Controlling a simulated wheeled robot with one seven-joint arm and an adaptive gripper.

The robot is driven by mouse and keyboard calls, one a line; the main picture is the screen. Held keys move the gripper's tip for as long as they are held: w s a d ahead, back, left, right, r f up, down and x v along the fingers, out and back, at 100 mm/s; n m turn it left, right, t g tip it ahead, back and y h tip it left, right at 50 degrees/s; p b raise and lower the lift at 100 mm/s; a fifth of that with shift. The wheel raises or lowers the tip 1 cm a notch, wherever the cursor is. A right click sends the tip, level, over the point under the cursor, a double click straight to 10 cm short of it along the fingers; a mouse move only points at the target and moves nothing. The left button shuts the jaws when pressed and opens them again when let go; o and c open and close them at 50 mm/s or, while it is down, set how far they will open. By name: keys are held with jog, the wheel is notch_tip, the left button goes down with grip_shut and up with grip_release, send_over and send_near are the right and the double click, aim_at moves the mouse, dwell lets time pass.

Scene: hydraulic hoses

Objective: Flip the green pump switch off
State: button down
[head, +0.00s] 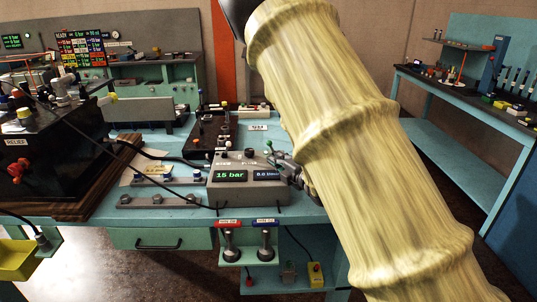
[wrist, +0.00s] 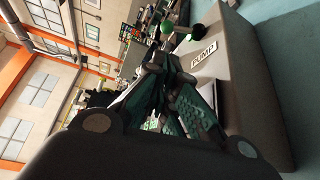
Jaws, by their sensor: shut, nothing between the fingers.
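The grey pump box (head: 238,192) stands on the teal bench, with lit displays reading 15 bar and 0.0 l/min. In the wrist view, the box (wrist: 240,85) fills the right side and bears a white PUMP label (wrist: 203,55). I cannot tell the switch's position. My gripper (head: 283,163) is at the box's right top edge, beside the green part (head: 269,146). In the wrist view, my gripper (wrist: 158,62) is shut and empty, its tips just short of the green balls.
A black RELIEF unit (head: 40,150) stands at the left, with black hoses running to the bench. A dark block with fittings (head: 205,135) is behind the pump box. Two hose ends (head: 248,240) hang below the bench front. My arm covers the bench's right part.

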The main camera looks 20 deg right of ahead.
aim_at(271, 147)
jog(key=p+x, duration=0.2)
jog(key=x, duration=0.7)
jog(key=shift+w, duration=0.2)
jog(key=shift+d, duration=0.15)
jog(key=shift+f, duration=0.1)
